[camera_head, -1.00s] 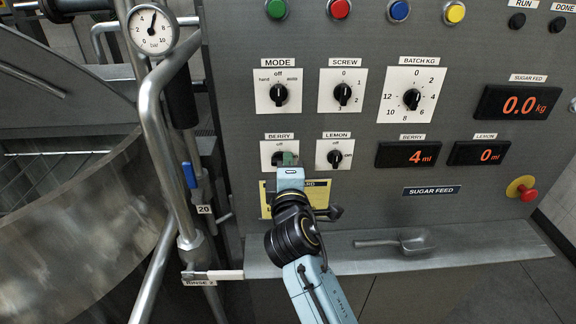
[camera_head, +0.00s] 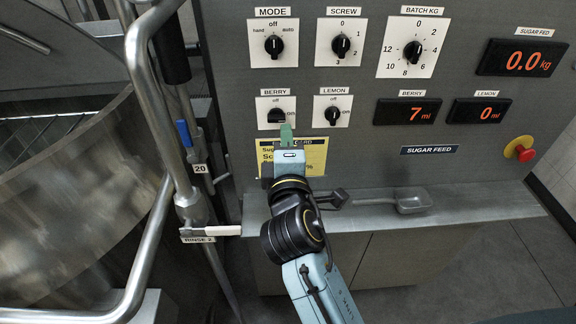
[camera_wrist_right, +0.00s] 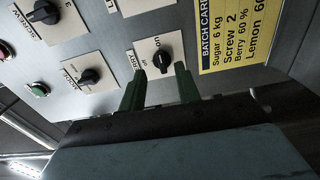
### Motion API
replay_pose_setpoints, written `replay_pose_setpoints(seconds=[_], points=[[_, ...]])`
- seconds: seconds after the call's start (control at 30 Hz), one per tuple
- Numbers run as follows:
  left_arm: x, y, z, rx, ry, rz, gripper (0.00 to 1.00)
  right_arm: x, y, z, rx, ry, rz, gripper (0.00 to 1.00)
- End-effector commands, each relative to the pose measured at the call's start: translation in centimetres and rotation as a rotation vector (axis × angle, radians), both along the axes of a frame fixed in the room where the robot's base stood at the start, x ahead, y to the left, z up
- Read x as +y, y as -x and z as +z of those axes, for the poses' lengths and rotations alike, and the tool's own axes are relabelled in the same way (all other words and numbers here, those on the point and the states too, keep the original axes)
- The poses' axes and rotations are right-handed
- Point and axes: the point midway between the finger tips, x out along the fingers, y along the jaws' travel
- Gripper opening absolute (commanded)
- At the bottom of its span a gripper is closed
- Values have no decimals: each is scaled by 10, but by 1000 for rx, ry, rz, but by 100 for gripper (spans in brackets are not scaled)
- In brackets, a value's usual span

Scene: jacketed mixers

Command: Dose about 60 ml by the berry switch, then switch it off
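The berry switch (camera_head: 276,116) is a black knob on a white plate marked off and on. Its pointer looks turned toward on, and it also shows in the right wrist view (camera_wrist_right: 163,62). The berry display (camera_head: 407,112) reads 7 ml in orange digits. My right gripper (camera_head: 287,133) is just below the berry switch, in front of the panel. In the right wrist view its two green fingers (camera_wrist_right: 160,84) are apart with nothing between them, and the knob is just beyond their tips. My left gripper is not in view.
The lemon switch (camera_head: 333,116) is close on the right, and its display (camera_head: 479,111) reads 0 ml. A yellow batch card (camera_head: 312,152) is behind my gripper. A metal scoop (camera_head: 412,202) lies on the shelf (camera_head: 470,207). Pipes (camera_head: 141,100) stand on the left.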

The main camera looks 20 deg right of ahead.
Motion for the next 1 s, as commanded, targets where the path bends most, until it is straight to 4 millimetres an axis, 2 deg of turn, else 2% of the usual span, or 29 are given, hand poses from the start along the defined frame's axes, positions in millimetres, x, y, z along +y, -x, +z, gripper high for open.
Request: replay_pose_setpoints(seconds=[0.1, 0.33, 0.53, 0.93, 1.0], points=[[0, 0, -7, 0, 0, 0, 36, 7, 26, -3, 4, -1, 0, 33], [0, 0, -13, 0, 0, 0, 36, 15, 55, -1, 2, -1, -1, 33], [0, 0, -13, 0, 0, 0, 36, 18, 62, 0, 1, -1, -1, 33], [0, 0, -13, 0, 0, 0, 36, 18, 62, 0, 1, 0, -1, 33], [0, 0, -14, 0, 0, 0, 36, 20, 60, -6, 9, -4, 7, 33]])
